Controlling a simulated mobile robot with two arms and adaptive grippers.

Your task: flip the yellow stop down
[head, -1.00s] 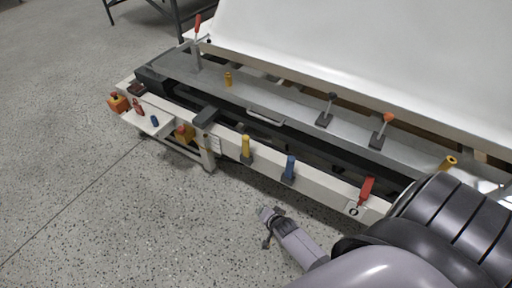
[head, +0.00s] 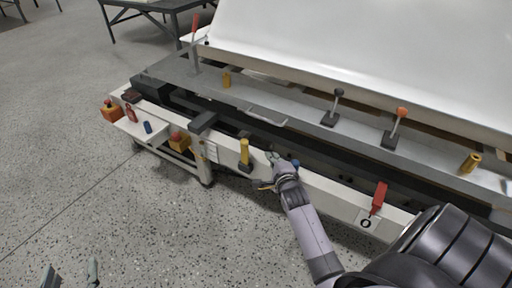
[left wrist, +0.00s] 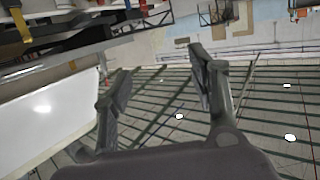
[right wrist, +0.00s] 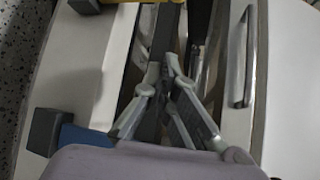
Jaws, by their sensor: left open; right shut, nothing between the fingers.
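The yellow stop (head: 244,152) stands upright on its dark base on the white front rail (head: 335,196). My right gripper (head: 271,158) is shut and empty at the rail, just right of the yellow stop and apart from it. It partly covers the blue stop (head: 295,163). In the right wrist view the shut fingers (right wrist: 168,68) are above the dark gap behind the rail, and a sliver of yellow (right wrist: 138,2) shows at the top edge. My left gripper (head: 70,274) is open and empty over the floor at lower left; its spread fingers (left wrist: 155,85) show in the left wrist view.
A red stop (head: 379,197) is further right on the rail. Two dark-based levers (head: 333,108) (head: 394,128) and a metal handle (head: 267,117) stand on the grey beam behind. The floor in front is clear.

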